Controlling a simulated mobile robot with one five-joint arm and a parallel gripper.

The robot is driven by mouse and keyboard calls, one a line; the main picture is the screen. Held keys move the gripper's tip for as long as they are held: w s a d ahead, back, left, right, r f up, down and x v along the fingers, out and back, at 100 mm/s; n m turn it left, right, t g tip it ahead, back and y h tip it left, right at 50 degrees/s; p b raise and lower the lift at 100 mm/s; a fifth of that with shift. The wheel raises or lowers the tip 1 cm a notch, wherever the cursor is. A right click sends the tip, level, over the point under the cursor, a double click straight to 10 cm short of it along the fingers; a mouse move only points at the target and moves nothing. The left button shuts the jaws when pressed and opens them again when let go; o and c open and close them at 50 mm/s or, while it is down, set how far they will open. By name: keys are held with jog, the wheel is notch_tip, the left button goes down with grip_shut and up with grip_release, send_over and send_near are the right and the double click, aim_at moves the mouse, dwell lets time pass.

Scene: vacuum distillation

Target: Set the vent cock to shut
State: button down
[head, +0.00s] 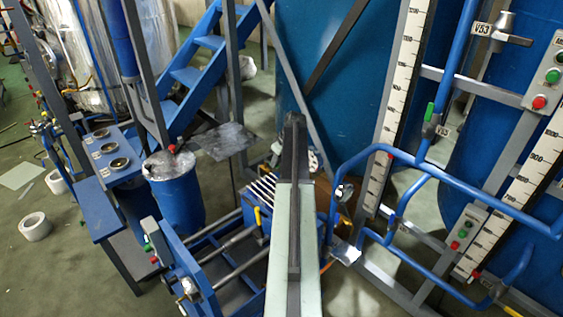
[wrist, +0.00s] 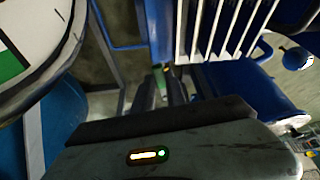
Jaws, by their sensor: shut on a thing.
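In the wrist view, the two dark fingers of my gripper (wrist: 161,88) point away from the camera. They are closed around a small, partly hidden piece with a greenish part (wrist: 158,77), which seems to be the handle of the vent cock. Its body and exact setting cannot be made out. In the head view, my arm reaches up the middle of the picture and hides the gripper and what it holds.
A round dial (wrist: 25,45) with a green sector is close on the left in the wrist view. In the head view, blue pipes (head: 345,180) and level scales stand on the right, with a blue drum (head: 176,200) on the left.

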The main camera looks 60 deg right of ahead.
jog(key=c, duration=1.4)
grip_release()
jog(key=shift+o, duration=0.2)
jog(key=p+v, duration=0.7)
jog(key=shift+r, duration=0.4)
jog(key=shift+s, duration=0.1)
